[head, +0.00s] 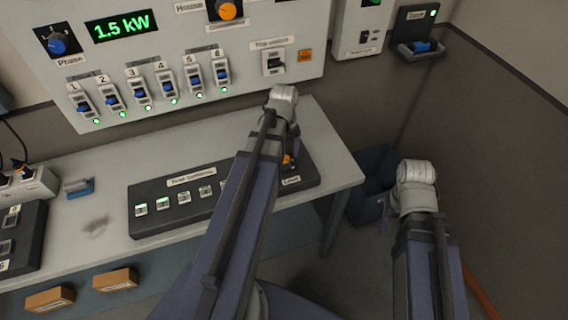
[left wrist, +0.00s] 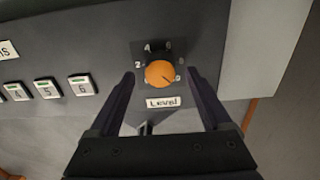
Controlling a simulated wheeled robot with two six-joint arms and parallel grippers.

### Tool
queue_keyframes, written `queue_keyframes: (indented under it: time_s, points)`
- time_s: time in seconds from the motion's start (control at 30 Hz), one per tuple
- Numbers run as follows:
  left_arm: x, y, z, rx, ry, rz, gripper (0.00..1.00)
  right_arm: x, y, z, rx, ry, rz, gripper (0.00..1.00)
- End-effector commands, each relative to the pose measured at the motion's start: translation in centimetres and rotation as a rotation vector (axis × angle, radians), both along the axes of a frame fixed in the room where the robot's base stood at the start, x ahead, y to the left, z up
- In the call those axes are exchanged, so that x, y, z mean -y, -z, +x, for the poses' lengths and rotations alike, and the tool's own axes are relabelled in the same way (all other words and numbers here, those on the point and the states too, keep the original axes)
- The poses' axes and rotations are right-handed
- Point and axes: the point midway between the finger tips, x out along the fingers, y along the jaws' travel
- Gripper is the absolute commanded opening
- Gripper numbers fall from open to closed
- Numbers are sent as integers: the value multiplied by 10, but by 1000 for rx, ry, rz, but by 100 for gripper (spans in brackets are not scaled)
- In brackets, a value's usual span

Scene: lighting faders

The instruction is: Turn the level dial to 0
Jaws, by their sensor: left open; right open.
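The level dial is an orange knob (left wrist: 160,73) on a dark panel, above a white "Level" label (left wrist: 163,102). Its dark pointer mark faces right and slightly down, toward a partly hidden number; a 2 shows at its left. In the head view, a bit of the orange dial (head: 287,159) shows behind my left arm. My left gripper (left wrist: 161,79) is open, with one finger on each side of the dial; contact is not clear. My right gripper (head: 384,212) is open, right of the desk, its fingers mostly hidden by its wrist.
The dark panel (head: 150,220) lies on a grey desk (head: 90,212) and carries several lit buttons. A wall console (head: 150,75) above has several switches, a blue phase knob (head: 57,43) and a 1.5 kW display (head: 121,26). A dark bin (head: 370,165) stands right of the desk.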

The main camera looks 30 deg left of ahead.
Motion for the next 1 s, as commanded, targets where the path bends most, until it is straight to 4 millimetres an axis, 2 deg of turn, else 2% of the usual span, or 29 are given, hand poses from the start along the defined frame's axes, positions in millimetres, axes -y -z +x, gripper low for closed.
queue_keyframes:
  time_s: [0.03,0.13,0.5,1.0]
  points:
    - [0,13,0,0,0,0,82,0,13,0,0,0,0,50]
    - [0,20,0,0,0,0,82,0,20,0,0,0,0,50]
    - [0,21,0,0,0,0,81,0,21,0,0,0,0,50]
    - [0,21,0,0,0,0,25,0,21,0,0,0,0,50]
